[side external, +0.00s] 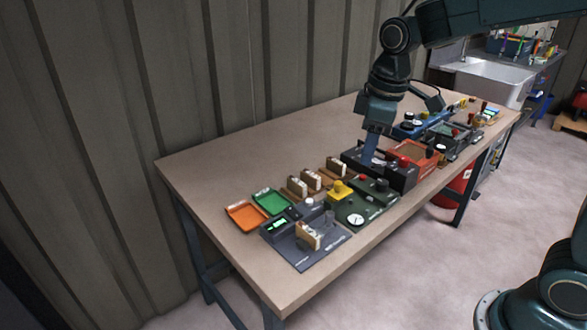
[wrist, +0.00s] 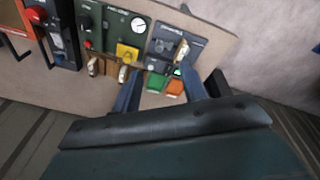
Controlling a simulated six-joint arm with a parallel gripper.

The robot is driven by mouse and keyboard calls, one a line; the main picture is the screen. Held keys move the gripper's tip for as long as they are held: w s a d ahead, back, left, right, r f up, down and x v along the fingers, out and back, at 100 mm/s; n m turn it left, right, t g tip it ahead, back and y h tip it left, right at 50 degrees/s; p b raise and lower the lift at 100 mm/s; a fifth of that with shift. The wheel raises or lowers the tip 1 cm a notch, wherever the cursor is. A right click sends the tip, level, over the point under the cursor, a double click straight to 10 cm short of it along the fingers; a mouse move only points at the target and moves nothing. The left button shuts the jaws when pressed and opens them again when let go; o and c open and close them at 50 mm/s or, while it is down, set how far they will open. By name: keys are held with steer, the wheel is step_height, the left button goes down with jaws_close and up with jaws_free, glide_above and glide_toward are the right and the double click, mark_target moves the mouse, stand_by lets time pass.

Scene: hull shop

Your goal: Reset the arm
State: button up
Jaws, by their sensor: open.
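My gripper (side external: 373,155) points down over the middle of the tan workbench (side external: 225,160) in the side view, close to a dark box-like device (side external: 402,180). Its fingertips partly overlap that device, and I cannot tell whether they touch it. In the wrist view my gripper (wrist: 160,88) shows two blue-grey fingers spread apart with nothing held between them. Beyond the fingers lie a green tray (wrist: 156,82) and an orange tray (wrist: 174,87).
A grey panel (side external: 315,258), a dark green panel with a dial (side external: 372,207), an orange-red unit (side external: 420,154) and several small wooden-based blocks line the bench. The bench's back left is bare. A ribbed wall (side external: 130,90) stands behind; a sink (side external: 495,80) is far right.

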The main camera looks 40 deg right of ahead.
steer(key=s+r+m+t, duration=0.1)
steer(key=s+m+t, duration=0.1)
steer(key=s, duration=0.7)
steer(key=s+r+m+t, duration=0.1)
steer(key=s+m, duration=0.3)
steer(key=s, duration=0.6)
steer(key=shift+s+d+r+t, duration=0.15)
steer(key=shift+d+r+t, duration=0.15)
steer(key=shift+d+t, duration=0.2)
